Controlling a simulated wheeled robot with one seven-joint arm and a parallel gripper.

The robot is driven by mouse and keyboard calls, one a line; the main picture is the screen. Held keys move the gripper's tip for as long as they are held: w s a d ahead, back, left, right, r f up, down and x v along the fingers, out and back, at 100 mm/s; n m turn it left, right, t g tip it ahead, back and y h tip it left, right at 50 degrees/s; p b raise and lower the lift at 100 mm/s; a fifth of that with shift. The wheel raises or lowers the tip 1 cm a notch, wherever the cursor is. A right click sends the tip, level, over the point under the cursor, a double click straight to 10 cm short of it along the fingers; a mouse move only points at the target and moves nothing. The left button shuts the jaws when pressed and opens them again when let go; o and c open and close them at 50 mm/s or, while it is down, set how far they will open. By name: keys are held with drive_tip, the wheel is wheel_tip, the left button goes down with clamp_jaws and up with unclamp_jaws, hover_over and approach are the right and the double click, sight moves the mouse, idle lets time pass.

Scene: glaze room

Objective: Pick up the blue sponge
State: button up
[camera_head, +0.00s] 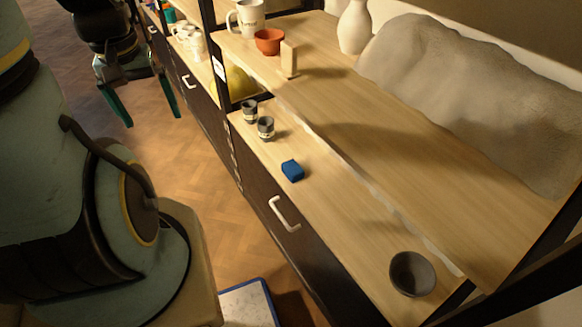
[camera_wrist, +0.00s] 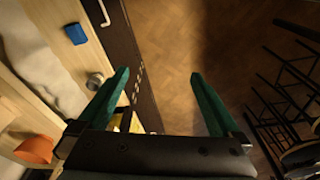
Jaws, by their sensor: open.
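The blue sponge (camera_head: 292,170) is a small block lying on the lower wooden shelf, near its front edge. It also shows at the upper left of the wrist view (camera_wrist: 76,34). My gripper (camera_head: 150,98) has two green fingers and hangs over the floor at the upper left of the head view, well apart from the sponge. In the wrist view my gripper (camera_wrist: 166,90) has its fingers spread wide with only floor and the cabinet front between them. It is open and empty.
Two small striped cups (camera_head: 258,118) stand behind the sponge on the lower shelf (camera_head: 330,205); a dark bowl (camera_head: 412,274) is at its near end. The upper shelf holds an orange pot (camera_head: 269,41), a white vase (camera_head: 355,28) and a large grey lump (camera_head: 465,90). A white handle (camera_head: 284,213) juts from the front.

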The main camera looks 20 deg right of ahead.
idle(0.4)
drive_tip(key=m+h+b, duration=0.4)
drive_tip(key=m+b, duration=1)
drive_tip(key=b, duration=0.3)
approach(291, 168)
wheel_tip(291, 168, down, 3)
drive_tip(key=shift+m+g, duration=0.3)
drive_tip(key=shift+g, duration=0.1)
drive_tip(key=shift+w+d+r+b+x, duration=0.15)
drive_tip(key=shift+b+x, duration=0.15)
drive_tip(key=shift+x, duration=0.9)
drive_tip(key=shift+w+d+b+x, duration=0.15)
drive_tip(key=shift+d+b+x, duration=0.1)
drive_tip(key=shift+x, duration=0.95)
drive_tip(key=shift+w+d+r+b+x, duration=0.15)
drive_tip(key=shift+b+x, duration=0.15)
drive_tip(key=shift+x, duration=0.9)
drive_tip(key=shift+c, duration=0.2)
drive_tip(key=c, duration=1.2)
drive_tip(key=shift+o, duration=0.2)
drive_tip(key=shift+r, duration=0.1)
